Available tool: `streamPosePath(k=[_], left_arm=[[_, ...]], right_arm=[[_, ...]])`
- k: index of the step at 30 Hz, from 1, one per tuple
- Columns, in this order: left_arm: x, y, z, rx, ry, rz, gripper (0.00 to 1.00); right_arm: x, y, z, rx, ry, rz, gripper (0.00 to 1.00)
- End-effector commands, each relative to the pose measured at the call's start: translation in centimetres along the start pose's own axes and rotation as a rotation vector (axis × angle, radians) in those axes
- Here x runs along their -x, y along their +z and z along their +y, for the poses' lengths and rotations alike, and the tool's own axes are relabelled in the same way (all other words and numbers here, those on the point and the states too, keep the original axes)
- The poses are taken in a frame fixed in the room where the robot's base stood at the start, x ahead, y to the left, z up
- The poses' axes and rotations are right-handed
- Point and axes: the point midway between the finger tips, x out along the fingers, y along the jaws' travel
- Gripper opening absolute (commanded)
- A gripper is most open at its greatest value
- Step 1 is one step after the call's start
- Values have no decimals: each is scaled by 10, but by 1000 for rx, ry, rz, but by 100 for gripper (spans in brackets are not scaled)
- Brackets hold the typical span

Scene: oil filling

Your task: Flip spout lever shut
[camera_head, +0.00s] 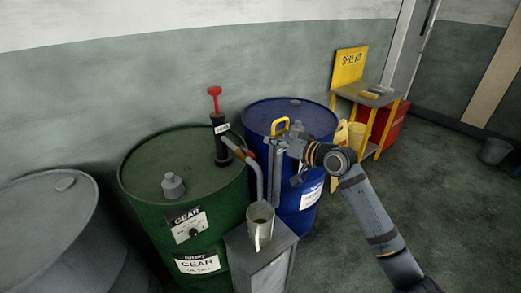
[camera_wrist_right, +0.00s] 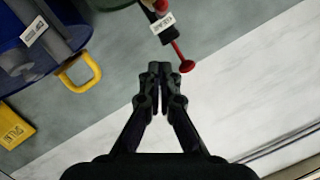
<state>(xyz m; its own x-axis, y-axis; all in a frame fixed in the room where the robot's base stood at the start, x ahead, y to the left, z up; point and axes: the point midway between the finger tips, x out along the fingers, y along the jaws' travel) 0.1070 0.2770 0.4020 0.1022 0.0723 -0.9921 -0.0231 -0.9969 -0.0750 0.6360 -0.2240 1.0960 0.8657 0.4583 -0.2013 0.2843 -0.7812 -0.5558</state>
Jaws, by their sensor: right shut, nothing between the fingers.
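A black hand pump (camera_head: 221,143) with a red T-shaped handle (camera_head: 214,92) stands on the green drum (camera_head: 150,215). Its grey spout (camera_head: 258,178) curves right and down over a pale measuring jug (camera_head: 262,232) with dark liquid in it. A small red-orange part (camera_head: 250,154), perhaps the spout lever, shows on the spout; its exact position is unclear. My right gripper (camera_head: 279,148) is shut and empty, just right of the spout. In the right wrist view the closed fingertips (camera_wrist_right: 160,70) show beside the red pump handle (camera_wrist_right: 186,66). My left gripper is not in view.
The jug stands on a grey cabinet (camera_head: 270,270). A blue drum (camera_head: 300,115) with a yellow handle (camera_head: 279,126) is behind my right gripper. A grey drum (camera_head: 50,230) stands at left. A yellow spill-kit stand (camera_head: 350,66) is at the back; open floor lies right.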

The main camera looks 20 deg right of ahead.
Motion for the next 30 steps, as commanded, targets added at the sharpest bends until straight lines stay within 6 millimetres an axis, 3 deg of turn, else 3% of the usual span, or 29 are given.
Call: streamPosePath(k=[4,7,12,30], left_arm=[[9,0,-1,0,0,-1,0],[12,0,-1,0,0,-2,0],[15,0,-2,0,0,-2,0],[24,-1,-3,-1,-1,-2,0]], right_arm=[[-30,-2,-4,-7,-5,0,0],[-32,18,-1,-4,0,-4,0],[-36,34,-1,-1,0,-1,0],[-36,38,-2,-6,19,13,0]])
